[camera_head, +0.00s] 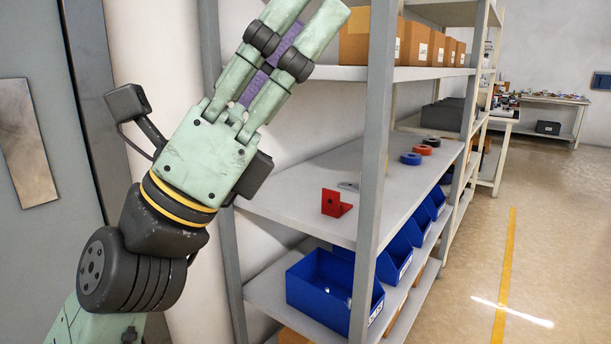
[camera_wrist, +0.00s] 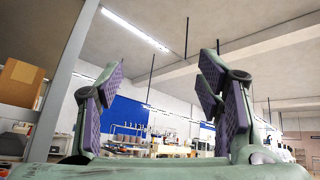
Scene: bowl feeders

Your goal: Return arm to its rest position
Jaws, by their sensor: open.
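My gripper (camera_head: 318,12) is raised at the upper left of the head view, in front of the shelf unit and pointing up to the right. Its pale green fingers with purple pads run out of the top of the picture. In the wrist view my gripper (camera_wrist: 160,95) shows its two fingers spread wide apart. Nothing is between the pads, and the room's ceiling and far wall show through the gap. The gripper is open and empty.
A grey shelf unit (camera_head: 372,150) stands in the middle. Its middle shelf holds a red bracket (camera_head: 335,204) and a blue ring (camera_head: 410,158). Blue bins (camera_head: 330,290) sit below, cardboard boxes (camera_head: 413,42) above. A grey door (camera_head: 30,150) is at left. Open floor (camera_head: 560,250) lies right.

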